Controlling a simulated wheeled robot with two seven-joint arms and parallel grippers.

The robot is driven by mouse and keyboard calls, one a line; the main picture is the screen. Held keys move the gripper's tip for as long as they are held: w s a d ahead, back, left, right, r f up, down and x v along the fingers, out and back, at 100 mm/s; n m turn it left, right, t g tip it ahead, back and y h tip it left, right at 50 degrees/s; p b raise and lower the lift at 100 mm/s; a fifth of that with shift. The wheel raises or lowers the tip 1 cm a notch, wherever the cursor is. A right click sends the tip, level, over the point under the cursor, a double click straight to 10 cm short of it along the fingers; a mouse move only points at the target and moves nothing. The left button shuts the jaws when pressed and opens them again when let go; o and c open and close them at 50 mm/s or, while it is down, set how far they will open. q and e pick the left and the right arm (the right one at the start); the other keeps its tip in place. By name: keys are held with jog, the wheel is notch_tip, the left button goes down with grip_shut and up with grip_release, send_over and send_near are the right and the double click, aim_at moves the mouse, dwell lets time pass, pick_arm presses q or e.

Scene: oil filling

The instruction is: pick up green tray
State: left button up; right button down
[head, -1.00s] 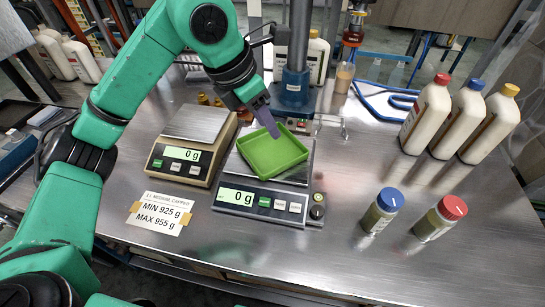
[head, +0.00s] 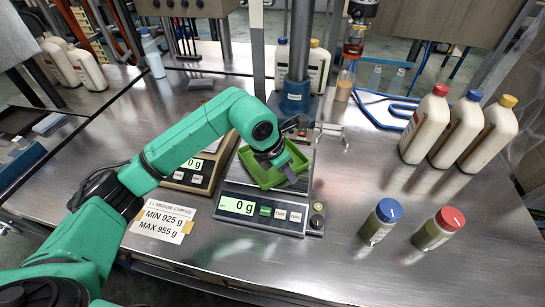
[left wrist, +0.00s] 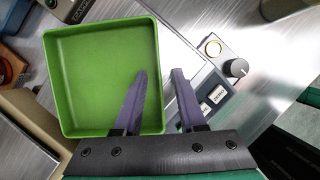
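The green tray (head: 264,178) is a shallow square tray on the front scale (head: 240,206), whose display reads 0 g. My left gripper (head: 289,172) is over the tray's right side and hides part of it. In the left wrist view the whole tray (left wrist: 95,75) shows upper left. There the left gripper (left wrist: 161,72) is open, with one finger over the tray's inside and the other outside its right wall. The wall runs between the fingers, and no grip on it shows. My right gripper is not in view.
A second scale (head: 196,181) stands left of the tray. Jars with blue (head: 380,221) and red (head: 438,229) lids stand to the right. Several white bottles (head: 426,124) stand behind them. A grey post (head: 298,50) rises behind the tray.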

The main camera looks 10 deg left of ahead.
pick_arm(q)
grip_shut()
dwell(1.4)
